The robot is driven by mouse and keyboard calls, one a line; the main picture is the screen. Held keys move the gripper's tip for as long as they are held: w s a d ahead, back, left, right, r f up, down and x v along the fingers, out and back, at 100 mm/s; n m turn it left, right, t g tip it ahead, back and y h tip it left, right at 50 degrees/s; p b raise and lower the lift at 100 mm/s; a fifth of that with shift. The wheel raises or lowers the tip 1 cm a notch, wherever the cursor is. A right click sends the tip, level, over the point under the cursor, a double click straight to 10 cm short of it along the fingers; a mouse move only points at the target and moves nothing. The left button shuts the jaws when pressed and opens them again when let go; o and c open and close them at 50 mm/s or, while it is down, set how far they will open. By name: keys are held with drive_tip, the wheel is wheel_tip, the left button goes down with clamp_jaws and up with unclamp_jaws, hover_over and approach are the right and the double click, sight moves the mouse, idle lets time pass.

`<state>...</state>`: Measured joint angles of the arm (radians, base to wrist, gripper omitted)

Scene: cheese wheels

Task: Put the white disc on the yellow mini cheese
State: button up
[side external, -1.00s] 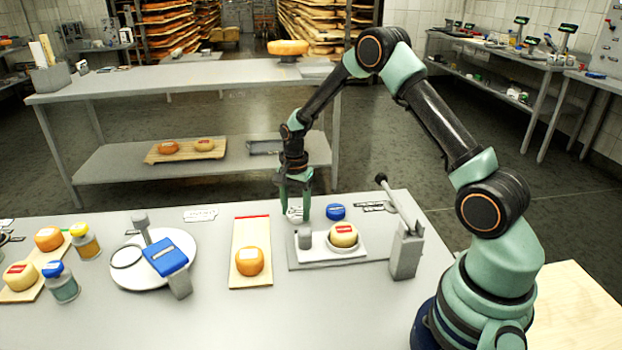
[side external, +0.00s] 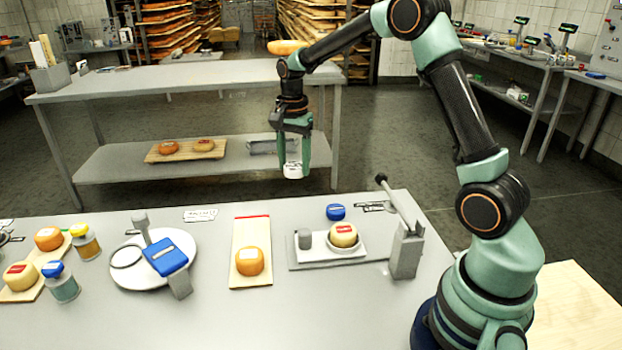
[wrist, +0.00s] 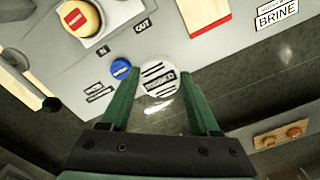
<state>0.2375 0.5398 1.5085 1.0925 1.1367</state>
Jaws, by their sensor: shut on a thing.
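My gripper (side external: 293,172) is shut on a white disc (side external: 292,171) and holds it up in the air, beyond the far edge of the work table in the side view. In the wrist view the white disc (wrist: 159,78), with a printed black label, sits between the green fingers of my gripper (wrist: 155,85). The yellow mini cheese (side external: 344,235) with a red label rests on a small white tray to the right of a grey cylinder. It also shows at the top of the wrist view (wrist: 80,18). The disc is apart from the cheese.
A lever post (side external: 405,248) stands right of the tray. A blue lid (side external: 335,212) lies behind it. An orange cheese (side external: 250,261) sits on a wooden board (side external: 247,230) to the left. A round white plate with a blue device (side external: 165,257) is farther left.

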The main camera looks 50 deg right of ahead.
wheel_tip(320, 180, up, 6)
drive_tip(key=shift+f, duration=0.15)
drive_tip(key=s+r, duration=0.5)
drive_tip(key=s, duration=0.1)
drive_tip(key=r, duration=0.1)
hover_over(343, 230)
wheel_tip(343, 230, down, 19)
drive_tip(key=shift+f, duration=0.15)
drive_tip(key=shift+f, duration=0.1)
drive_tip(key=o, duration=1.3)
drive_tip(key=shift+o, duration=0.2)
